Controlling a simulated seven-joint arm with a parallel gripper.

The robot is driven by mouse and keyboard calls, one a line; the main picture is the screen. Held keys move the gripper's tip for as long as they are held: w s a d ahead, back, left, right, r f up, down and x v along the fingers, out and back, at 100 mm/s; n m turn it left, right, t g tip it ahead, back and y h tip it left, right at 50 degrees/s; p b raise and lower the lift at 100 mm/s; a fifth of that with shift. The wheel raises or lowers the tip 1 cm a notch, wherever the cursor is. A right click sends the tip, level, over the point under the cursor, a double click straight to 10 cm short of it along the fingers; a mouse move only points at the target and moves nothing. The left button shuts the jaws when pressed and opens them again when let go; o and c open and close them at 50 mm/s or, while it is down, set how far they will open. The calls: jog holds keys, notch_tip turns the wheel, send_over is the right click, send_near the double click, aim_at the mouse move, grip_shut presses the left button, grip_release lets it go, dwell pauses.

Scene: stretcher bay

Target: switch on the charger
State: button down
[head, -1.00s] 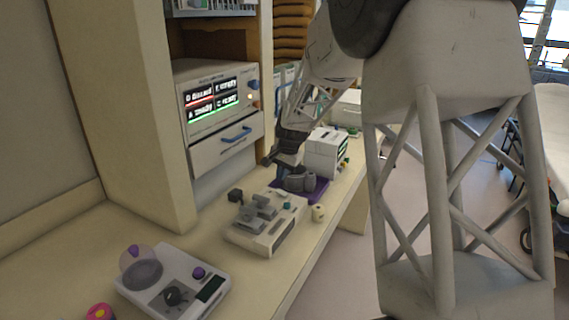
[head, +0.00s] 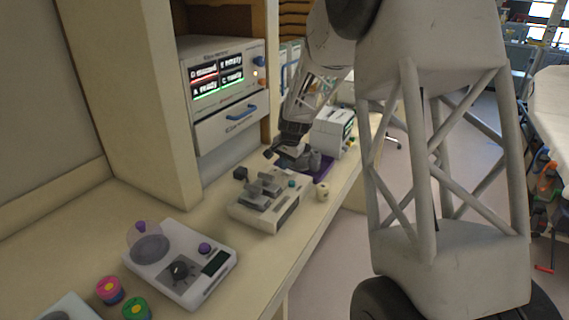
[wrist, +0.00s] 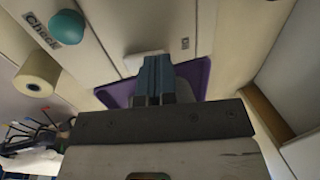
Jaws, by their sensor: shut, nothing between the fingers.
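The unit that looks like the charger is a pale box (head: 234,62) in the shelf bay, in the head view. Its dark screen (head: 217,76) has four lit panels with red and green bars. A blue knob (head: 259,62) is at its right side. My gripper (head: 274,153) is low over the bench, to the right of and below the unit, apart from it. In the wrist view, its blue-grey fingers (wrist: 153,82) are together and empty, above a purple tray (wrist: 196,76). The unit is not recognisable in the wrist view.
Under the unit is a drawer (head: 228,128) with a blue handle. A white device with a teal button (head: 292,184), a beige cylinder (head: 322,190) and a scale-like device (head: 209,290) stand on the bench. A white box (head: 328,131) stands behind my gripper.

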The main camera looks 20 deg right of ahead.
jog(key=shift+a+f, duration=0.1)
jog(key=shift+f, duration=0.25)
jog(key=shift+g, duration=0.3)
jog(key=shift+s, duration=0.1)
jog(key=shift+s+d, duration=0.4)
jog(key=shift+d, duration=0.1)
jog(key=shift+r, duration=0.2)
notch_tip(320, 180, up, 14)
jog(key=s+d, duration=0.2)
jog(key=shift+f, duration=0.2)
dwell(0.4)
jog(key=shift+w+r, duration=0.1)
